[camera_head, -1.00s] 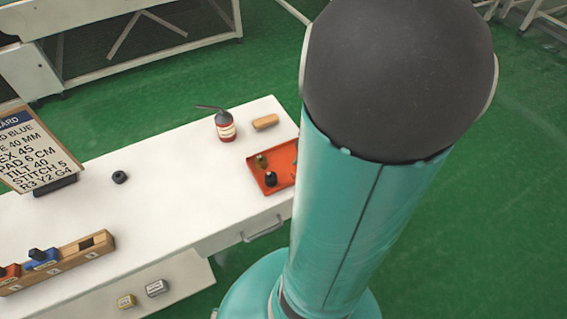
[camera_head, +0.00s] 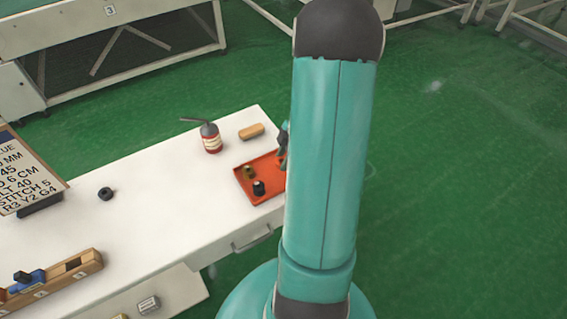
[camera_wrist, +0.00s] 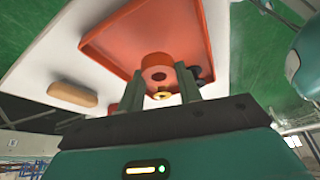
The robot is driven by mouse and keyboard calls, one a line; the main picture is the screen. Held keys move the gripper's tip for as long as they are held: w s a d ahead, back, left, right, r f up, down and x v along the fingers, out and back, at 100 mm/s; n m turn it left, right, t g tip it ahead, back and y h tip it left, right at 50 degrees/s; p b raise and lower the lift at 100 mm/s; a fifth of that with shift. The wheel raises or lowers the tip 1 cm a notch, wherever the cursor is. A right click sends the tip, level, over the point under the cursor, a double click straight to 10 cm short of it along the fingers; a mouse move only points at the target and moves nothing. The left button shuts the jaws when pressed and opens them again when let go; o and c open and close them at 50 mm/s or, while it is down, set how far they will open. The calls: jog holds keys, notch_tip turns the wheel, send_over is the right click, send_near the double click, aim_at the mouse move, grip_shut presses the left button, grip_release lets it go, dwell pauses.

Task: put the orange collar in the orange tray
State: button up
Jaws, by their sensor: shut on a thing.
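The orange tray (camera_head: 268,168) lies at the right end of the white table, partly covered by my arm. It holds a small brass-coloured piece (camera_head: 249,172) and a dark piece (camera_head: 259,187). In the wrist view the tray (camera_wrist: 125,42) fills the upper middle. The orange collar (camera_wrist: 157,62), a short ring with a dark hole, sits between the fingertips of my gripper (camera_wrist: 160,78), which is shut on it. The collar appears in front of the tray; its height above it is hard to tell. In the head view the collar is hidden.
A black ring (camera_head: 105,193) lies further left. A wooden rack (camera_head: 55,280) and a sign board (camera_head: 25,175) are at the left.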

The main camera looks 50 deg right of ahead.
jog(key=shift+w+d+f, duration=0.1)
jog(key=shift+w+f, duration=0.1)
jog(key=shift+f, duration=1.6)
jog(key=o, duration=1)
jog(key=shift+f, duration=0.1)
jog(key=v, duration=1.2)
